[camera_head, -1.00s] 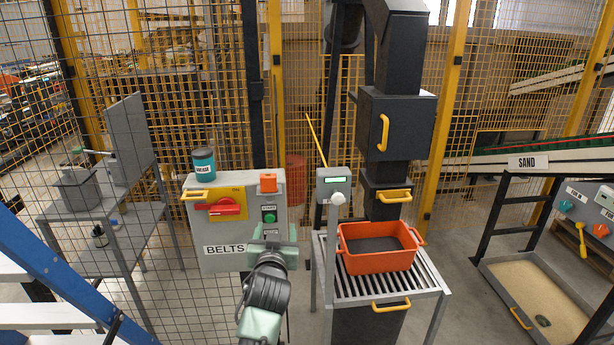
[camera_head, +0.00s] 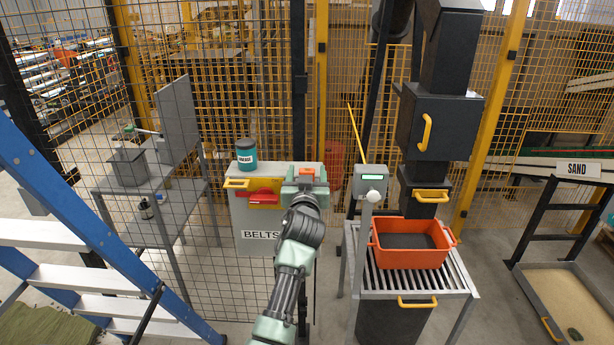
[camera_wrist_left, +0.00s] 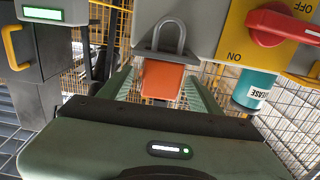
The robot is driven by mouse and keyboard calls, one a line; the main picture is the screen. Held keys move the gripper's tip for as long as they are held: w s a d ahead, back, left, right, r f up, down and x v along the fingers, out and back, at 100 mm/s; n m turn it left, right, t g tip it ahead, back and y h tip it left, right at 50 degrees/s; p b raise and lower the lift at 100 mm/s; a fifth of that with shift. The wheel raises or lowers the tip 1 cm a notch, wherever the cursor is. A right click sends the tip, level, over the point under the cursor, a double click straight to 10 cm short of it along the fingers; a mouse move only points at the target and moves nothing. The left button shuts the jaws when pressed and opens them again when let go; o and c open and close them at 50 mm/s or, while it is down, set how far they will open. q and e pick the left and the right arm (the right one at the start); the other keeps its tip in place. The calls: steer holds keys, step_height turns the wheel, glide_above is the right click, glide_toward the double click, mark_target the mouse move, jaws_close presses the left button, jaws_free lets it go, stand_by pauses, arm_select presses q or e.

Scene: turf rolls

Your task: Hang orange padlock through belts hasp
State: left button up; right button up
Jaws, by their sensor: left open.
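The orange padlock (camera_head: 306,172) is at the top right of the grey BELTS box (camera_head: 252,216), partly hidden by my left gripper (camera_head: 306,186). In the left wrist view the padlock (camera_wrist_left: 162,80) shows its orange body between my spread left fingers (camera_wrist_left: 163,92). Its grey shackle (camera_wrist_left: 166,36) lies across the grey box face. The left gripper is open around the body; no grip shows. A red switch handle (camera_head: 264,192) sits on the box's yellow plate, and it also shows in the left wrist view (camera_wrist_left: 275,24). My right gripper is not in view.
A teal grease can (camera_head: 246,155) stands on the box's left top. A grey post with a pale knob (camera_head: 374,196) and an orange tub (camera_head: 411,257) on a roller table are to the right. A blue ladder (camera_head: 95,215) is at the left. Mesh fence stands behind.

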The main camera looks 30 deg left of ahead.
arm_select(q)
steer(key=shift+c, duration=0.3)
jaws_close()
